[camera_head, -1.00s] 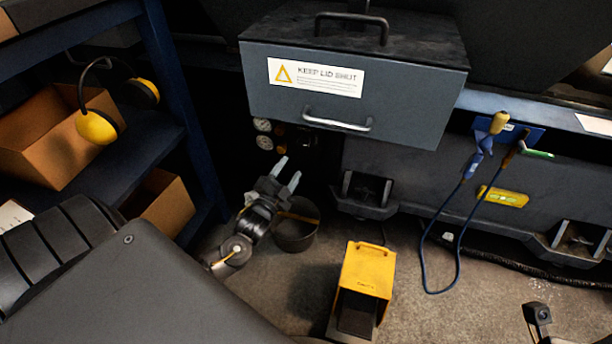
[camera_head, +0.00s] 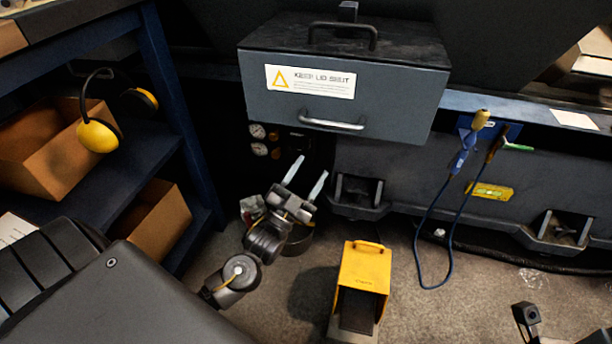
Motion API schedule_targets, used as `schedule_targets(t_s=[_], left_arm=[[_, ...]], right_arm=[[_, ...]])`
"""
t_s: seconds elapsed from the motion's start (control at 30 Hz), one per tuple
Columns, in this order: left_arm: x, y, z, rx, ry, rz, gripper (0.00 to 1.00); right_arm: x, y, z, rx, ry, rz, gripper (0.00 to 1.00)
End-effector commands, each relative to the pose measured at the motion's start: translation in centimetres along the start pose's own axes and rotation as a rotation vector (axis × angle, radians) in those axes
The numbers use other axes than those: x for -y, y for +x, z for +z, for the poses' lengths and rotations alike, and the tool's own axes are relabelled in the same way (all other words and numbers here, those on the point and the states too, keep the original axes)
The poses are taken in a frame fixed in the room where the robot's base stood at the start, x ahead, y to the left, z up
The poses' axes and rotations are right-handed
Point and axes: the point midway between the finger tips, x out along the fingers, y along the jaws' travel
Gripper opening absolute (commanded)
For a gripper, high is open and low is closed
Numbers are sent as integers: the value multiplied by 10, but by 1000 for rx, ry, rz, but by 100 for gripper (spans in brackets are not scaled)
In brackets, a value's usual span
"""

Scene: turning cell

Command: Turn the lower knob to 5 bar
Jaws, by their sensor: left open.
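Two small round gauges sit one above the other in the dark gap below the grey box: the upper gauge (camera_head: 257,131) and the lower gauge (camera_head: 260,149). Just right of the lower gauge is a small orange-brown spot, which seems to be the lower knob (camera_head: 276,153). The dial readings are too small to read. My left gripper (camera_head: 312,167) is open and empty, its two pale fingers pointing up and to the right. In the picture its fingertips are right of and slightly below the lower knob, apart from it. My right gripper is not in view.
The grey box (camera_head: 395,100) with a bar handle overhangs the gauges. A blue shelf (camera_head: 165,75) with cardboard boxes stands left. A yellow pedal housing (camera_head: 364,268) stands on the floor. Blue cables hang at right.

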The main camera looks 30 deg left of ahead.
Motion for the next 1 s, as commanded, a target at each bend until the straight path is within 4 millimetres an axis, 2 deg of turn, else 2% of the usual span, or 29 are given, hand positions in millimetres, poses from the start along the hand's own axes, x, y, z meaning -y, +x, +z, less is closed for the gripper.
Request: schedule_targets(t_s=[0.2, 0.8, 0.87, 0.97, 1.0], left_arm=[[1, 1, -10, -24, -22, -8, 50], [2, 1, -14, -45, -57, -11, 50], [3, 3, -31, -108, -112, -13, 50], [7, 4, -81, -259, -239, -21, 50], [10, 4, -103, -326, -294, -28, 50]], right_arm=[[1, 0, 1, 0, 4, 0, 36], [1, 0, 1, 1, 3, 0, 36], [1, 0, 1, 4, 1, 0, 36], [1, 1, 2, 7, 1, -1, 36], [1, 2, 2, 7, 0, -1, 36]])
